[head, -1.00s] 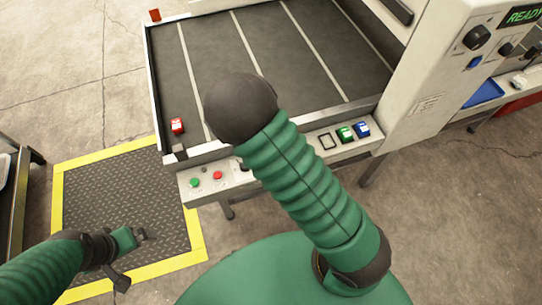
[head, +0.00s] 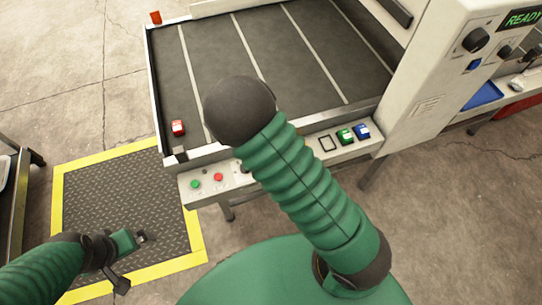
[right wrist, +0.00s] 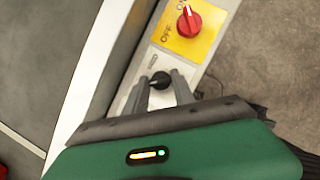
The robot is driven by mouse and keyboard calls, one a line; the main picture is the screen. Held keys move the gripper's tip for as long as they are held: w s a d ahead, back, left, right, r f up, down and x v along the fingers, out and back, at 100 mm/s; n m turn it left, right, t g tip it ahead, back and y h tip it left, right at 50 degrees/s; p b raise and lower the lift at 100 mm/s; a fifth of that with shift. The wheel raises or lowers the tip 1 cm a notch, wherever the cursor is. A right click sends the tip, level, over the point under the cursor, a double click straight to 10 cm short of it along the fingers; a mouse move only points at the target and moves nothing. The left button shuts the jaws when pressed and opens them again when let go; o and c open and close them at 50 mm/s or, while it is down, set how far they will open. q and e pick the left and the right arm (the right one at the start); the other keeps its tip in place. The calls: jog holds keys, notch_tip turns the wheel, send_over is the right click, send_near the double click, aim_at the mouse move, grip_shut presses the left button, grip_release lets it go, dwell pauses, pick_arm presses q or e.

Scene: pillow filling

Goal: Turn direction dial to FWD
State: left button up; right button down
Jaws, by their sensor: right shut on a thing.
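The direction dial is a small black knob (right wrist: 160,79) on the pale front panel strip, in the middle of the right wrist view. My right gripper (right wrist: 159,88) has its two grey fingers on either side of the knob, shut on it. In the head view my right arm hides this gripper and the dial. My left gripper (head: 140,238) is over the floor mat at lower left, away from the panel; its jaw gap is not clear.
A red switch (right wrist: 188,22) on a yellow plate marked OFF is just beyond the dial. The panel also has a green button (head: 195,184), a red button (head: 218,177), and green (head: 345,136) and blue (head: 363,131) switches. The conveyor belt (head: 300,60) lies behind.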

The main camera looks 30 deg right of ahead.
jog(key=shift+w+r+m+g+p, duration=0.1)
jog(key=shift+r+m+g+p, duration=0.1)
jog(key=shift+m+p, duration=0.4)
jog(key=shift+r+m+g+p, duration=0.1)
jog(key=shift+m+g+p, duration=0.1)
jog(key=shift+m+p, duration=0.35)
jog(key=shift+w+m+g+p, duration=0.1)
jog(key=shift+m+g+p, duration=0.2)
jog(key=shift+m+p, duration=0.5)
jog(key=m+p, duration=0.1)
jog(key=m+g, duration=0.1)
jog(key=m, duration=0.1)
jog(key=shift+w+f+m+p, duration=0.15)
jog(key=shift+f+m+p, duration=0.1)
jog(key=shift+p, duration=0.15)
jog(key=m+g, duration=0.1)
jog(key=m, duration=0.2)
jog(key=shift+w+m+g, duration=0.1)
jog(key=shift+m+g, duration=0.2)
jog(key=shift+g, duration=0.1)
jog(key=m, duration=0.2)
jog(key=m+g+y, duration=0.1)
jog(key=m, duration=0.1)
jog(key=shift+d+m+y, duration=0.1)
jog(key=shift+m+y, duration=0.2)
jog(key=shift+m, duration=0.1)
jog(key=c, duration=1.1)
grip_release()
jog(key=shift+f+g, duration=0.1)
jog(key=shift+g, duration=0.2)
